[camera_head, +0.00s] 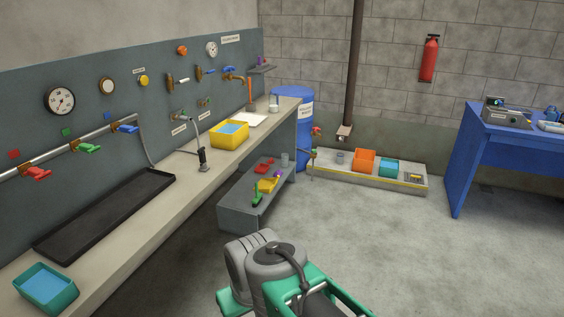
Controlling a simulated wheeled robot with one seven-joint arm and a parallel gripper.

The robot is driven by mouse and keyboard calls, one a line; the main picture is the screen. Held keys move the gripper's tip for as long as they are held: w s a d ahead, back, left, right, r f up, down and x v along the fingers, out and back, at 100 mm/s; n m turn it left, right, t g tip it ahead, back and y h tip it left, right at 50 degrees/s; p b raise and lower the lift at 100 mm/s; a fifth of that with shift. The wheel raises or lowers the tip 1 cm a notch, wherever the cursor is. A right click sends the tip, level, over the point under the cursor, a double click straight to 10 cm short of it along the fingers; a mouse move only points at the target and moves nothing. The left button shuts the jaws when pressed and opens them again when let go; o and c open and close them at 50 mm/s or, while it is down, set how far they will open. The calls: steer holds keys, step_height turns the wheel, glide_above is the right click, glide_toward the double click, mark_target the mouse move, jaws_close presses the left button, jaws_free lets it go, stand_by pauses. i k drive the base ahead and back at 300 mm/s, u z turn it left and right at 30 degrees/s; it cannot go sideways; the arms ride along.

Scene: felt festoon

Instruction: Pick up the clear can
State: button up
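A small pale, see-through-looking cylinder (273,104) stands upright at the far end of the long counter (188,176), just right of a white sheet or tray (250,119). A second small grey, glassy-looking cylinder (284,159) stands on the low grey shelf unit (236,212) below the counter. Both are too small to tell which is the clear can. Grey and green parts of my arm fill the bottom middle, well apart from both cylinders. My gripper's fingertips do not show.
A yellow tub (229,140), a black hand tool (202,160) and a black tray (108,213) are on the counter. A blue barrel (304,105) stands beyond its end. A blue bench (463,160) is at right. The concrete floor (390,240) between is clear.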

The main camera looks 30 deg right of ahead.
mark_target(285, 160)
steer(key=z, duration=1.55)
steer(key=i, duration=6.5)
steer(key=u, duration=4.8)
